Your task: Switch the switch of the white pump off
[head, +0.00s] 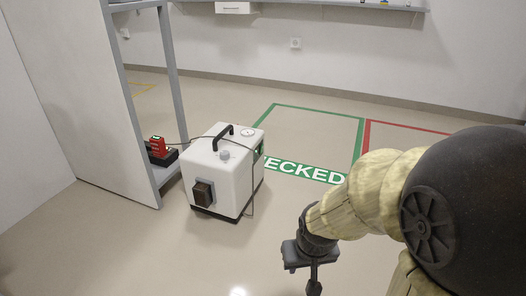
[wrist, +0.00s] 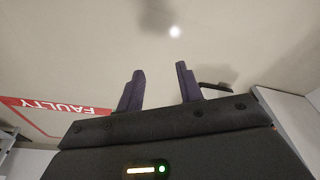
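The white pump (head: 222,170) is a box on the floor at the middle left of the head view, with a black handle, a round gauge and a grey knob on top. A dark block with a brownish face (head: 203,193) sits on its near side; whether this is the switch, and its position, I cannot tell. My gripper (head: 314,280) is to the right of the pump and nearer, apart from it, its tips near the bottom edge. In the wrist view my gripper (wrist: 160,82) has its two dark fingers spread, with only floor between them.
A red device (head: 157,146) with a green light stands on a low shelf left of the pump, beside a grey post (head: 174,75). A cable runs over the pump. Green and red floor markings lie behind; "FAULTY" (wrist: 60,108) shows in the wrist view. The near floor is clear.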

